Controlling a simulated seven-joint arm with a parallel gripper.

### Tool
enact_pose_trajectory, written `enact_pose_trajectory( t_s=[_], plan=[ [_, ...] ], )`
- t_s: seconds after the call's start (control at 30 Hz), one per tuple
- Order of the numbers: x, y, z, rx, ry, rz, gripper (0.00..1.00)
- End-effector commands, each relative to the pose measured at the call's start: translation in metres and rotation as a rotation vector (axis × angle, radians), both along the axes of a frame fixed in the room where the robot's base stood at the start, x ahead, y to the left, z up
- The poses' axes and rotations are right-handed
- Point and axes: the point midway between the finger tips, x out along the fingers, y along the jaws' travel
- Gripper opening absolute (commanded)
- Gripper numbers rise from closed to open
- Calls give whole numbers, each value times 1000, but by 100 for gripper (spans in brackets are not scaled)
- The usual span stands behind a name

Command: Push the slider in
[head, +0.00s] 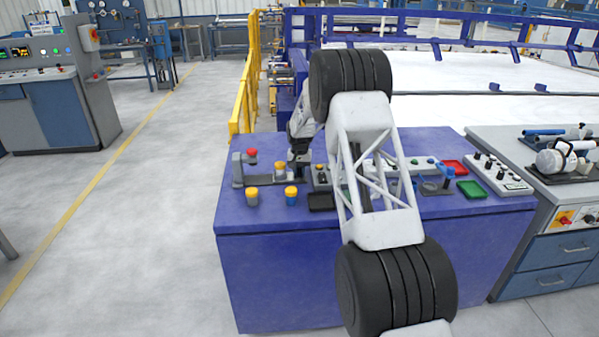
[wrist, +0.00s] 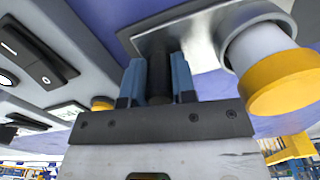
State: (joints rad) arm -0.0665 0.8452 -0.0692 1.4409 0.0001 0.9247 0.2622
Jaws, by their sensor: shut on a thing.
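My gripper (head: 298,169) is low over the blue table, at the right end of a grey fixture with a red knob (head: 252,153). In the wrist view its two blue fingers (wrist: 157,82) are shut on a dark upright post (wrist: 158,72), which I take for the slider's handle. The post meets a grey metal plate (wrist: 205,28). A grey cylinder with a yellow cap (wrist: 280,85) is close beside the plate in the wrist view. In the head view, the slider is mostly hidden by my gripper, so how far in it sits cannot be told.
On the blue table (head: 235,215) stand two yellow-topped pieces, one grey (head: 252,196) and one blue (head: 291,195). A black tray (head: 321,202) lies right of them. A red tray (head: 453,167) and a green tray (head: 472,189) lie farther right. My arm covers the table's middle.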

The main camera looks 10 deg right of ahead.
Motion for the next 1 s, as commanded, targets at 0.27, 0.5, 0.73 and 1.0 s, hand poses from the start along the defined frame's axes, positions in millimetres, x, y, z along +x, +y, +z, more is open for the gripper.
enact_pose_trajectory(
  t_s=[0.27, 0.5, 0.73, 1.0],
  plan=[
    [0, 2, 0, 0, 0, 0, 0],
    [0, 37, 2, 1, -2, 3, 0],
    [0, 73, 1, 0, -1, 2, 0],
    [1, 76, 1, 0, -2, 0, 0]
  ],
)
